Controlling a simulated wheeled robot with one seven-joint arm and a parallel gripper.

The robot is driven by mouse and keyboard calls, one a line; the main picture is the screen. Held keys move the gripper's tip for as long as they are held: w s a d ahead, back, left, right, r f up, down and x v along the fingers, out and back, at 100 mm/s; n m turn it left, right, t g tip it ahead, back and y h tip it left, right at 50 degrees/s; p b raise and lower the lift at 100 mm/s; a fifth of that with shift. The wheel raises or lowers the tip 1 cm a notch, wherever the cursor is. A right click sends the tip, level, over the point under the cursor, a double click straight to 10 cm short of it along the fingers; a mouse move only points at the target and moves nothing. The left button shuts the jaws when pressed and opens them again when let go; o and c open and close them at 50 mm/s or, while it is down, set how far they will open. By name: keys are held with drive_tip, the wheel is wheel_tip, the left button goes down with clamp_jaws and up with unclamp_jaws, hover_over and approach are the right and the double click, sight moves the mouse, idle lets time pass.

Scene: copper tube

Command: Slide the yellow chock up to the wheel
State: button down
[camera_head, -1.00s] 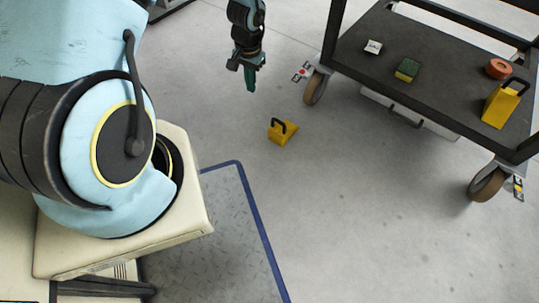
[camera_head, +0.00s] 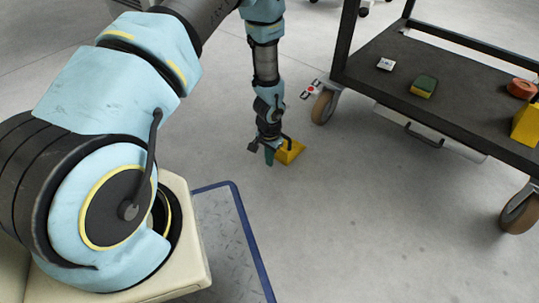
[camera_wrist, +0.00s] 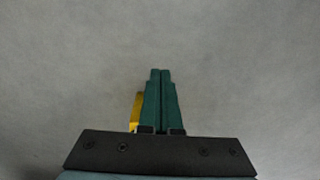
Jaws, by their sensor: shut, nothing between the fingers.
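The yellow chock (camera_head: 291,153) sits on the grey floor, with a black handle on top. It is partly hidden behind my gripper in the head view. The wheel (camera_head: 323,107), a brown caster under the cart's near left corner, is a short way up and right of the chock, with floor between them. My gripper (camera_head: 269,158) points down just left of the chock, with green fingers closed together and empty. In the wrist view the fingers (camera_wrist: 160,100) are together, and a yellow sliver of the chock (camera_wrist: 137,108) shows beside them on the left. I cannot tell whether they touch.
The dark cart (camera_head: 460,105) stands on the right, carrying a green and yellow sponge (camera_head: 424,86), a white card (camera_head: 386,64), an orange round thing (camera_head: 521,88) and a yellow block. Another caster (camera_head: 520,212) is at right.

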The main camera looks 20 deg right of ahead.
sight(291, 148)
drive_tip(key=d, duration=0.1)
drive_tip(key=w+f+b, duration=0.1)
drive_tip(key=d, duration=0.1)
drive_tip(key=shift+w+d+f+b, duration=0.25)
drive_tip(key=shift+d+b, duration=0.05)
drive_tip(key=shift+b, duration=0.05)
drive_tip(key=shift+w+d+r, duration=0.15)
drive_tip(key=shift+w+d, duration=0.1)
drive_tip(key=shift+d, duration=0.2)
